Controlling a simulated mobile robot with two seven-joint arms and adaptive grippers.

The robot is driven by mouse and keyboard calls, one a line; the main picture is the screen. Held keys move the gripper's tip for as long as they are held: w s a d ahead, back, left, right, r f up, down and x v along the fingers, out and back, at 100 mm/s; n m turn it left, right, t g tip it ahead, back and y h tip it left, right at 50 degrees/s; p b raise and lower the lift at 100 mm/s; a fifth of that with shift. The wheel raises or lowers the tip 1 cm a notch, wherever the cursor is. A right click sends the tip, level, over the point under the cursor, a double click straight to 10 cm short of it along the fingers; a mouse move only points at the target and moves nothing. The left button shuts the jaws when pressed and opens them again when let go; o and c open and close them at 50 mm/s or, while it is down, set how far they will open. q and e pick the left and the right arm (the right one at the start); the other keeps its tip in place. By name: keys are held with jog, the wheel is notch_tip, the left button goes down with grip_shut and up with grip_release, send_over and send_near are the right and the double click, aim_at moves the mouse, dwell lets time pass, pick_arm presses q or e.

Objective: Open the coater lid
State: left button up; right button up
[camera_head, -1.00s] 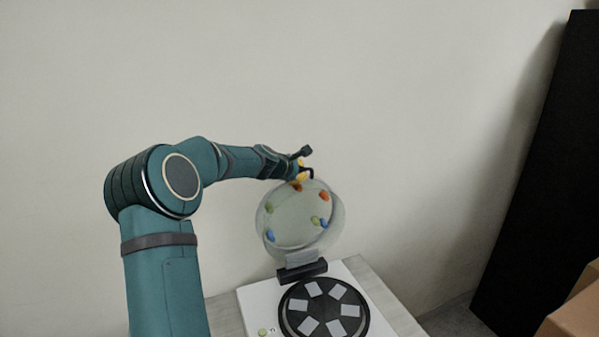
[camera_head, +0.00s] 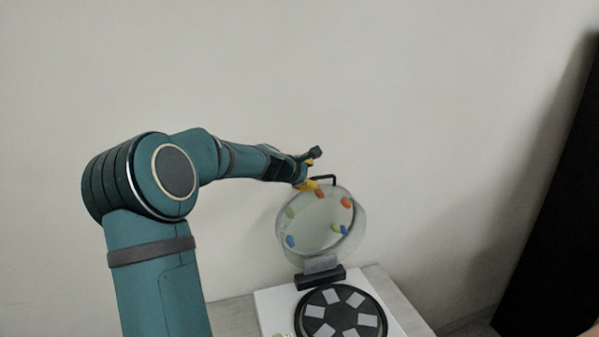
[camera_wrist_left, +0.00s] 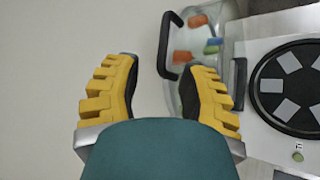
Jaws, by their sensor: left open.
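The coater lid (camera_head: 322,228) is a round, clear cover that stands raised and tilted up at the back of the white coater (camera_head: 395,318). It has a black handle (camera_head: 328,178) on its top edge. Below it the dark round plate (camera_head: 312,290) lies uncovered, with several pale squares on it. My left gripper (camera_head: 311,170) is open and empty, just left of the handle. In the left wrist view its yellow fingers (camera_wrist_left: 158,82) are spread apart, and the handle (camera_wrist_left: 165,45) shows nearer the right finger. I cannot tell whether they touch. My right gripper is out of view.
Several coloured pieces (camera_head: 346,202) show on the lid. The coater stands on a light table (camera_head: 232,316) near a plain wall. A tall black panel (camera_head: 555,220) stands at the right. The wall area above the lid is free.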

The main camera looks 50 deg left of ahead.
pick_arm(q)
jog(key=shift+v, duration=2.65)
jog(key=shift+d+r, duration=0.1)
